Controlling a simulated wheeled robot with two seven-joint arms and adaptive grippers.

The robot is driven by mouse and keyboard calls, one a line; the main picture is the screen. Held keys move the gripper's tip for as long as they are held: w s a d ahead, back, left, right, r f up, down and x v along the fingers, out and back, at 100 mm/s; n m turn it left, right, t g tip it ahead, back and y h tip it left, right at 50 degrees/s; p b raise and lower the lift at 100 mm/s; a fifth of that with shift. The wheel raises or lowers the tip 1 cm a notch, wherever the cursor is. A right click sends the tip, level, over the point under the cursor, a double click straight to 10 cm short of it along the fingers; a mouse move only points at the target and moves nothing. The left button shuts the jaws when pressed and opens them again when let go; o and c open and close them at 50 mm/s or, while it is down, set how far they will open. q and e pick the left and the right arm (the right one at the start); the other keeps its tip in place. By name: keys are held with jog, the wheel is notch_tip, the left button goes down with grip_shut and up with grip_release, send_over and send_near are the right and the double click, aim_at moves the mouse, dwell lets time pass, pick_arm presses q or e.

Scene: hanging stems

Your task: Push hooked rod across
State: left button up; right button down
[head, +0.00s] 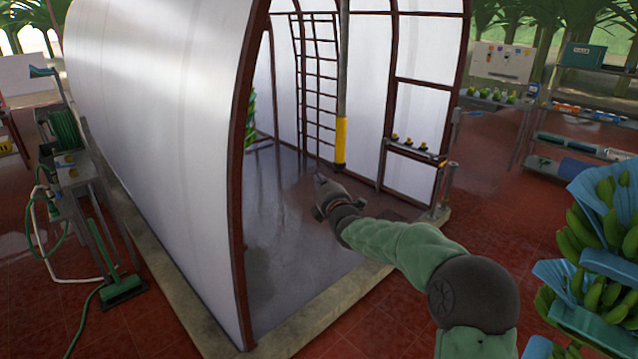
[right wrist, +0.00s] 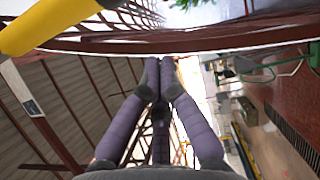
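The hooked rod (head: 341,75) hangs upright inside the white-panelled tunnel, grey above with a yellow grip (head: 341,140) at its lower end. Its top is cut off by the picture edge, so no hook shows. My right gripper (head: 319,184) is below and slightly left of the yellow end, apart from it in the picture. In the right wrist view a yellow bar (right wrist: 55,22), likely the same grip, crosses the upper left corner. The fingers of the right gripper (right wrist: 160,62) come together at their tips with nothing between them. My left gripper is not in view.
The tunnel's near arch frame (head: 243,150) and low curb (head: 330,318) border the opening. A ladder-like rack (head: 318,90) stands behind the rod. A small shelf (head: 415,152) is on the right frame. Banana bunches in blue wraps (head: 590,260) stand at the right.

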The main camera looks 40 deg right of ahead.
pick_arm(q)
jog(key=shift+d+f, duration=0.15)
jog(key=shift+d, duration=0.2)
pick_arm(e)
jog(key=d+v, duration=0.1)
jog(key=v, duration=0.8)
jog(key=shift+s, duration=0.2)
jog(key=shift+a, duration=0.1)
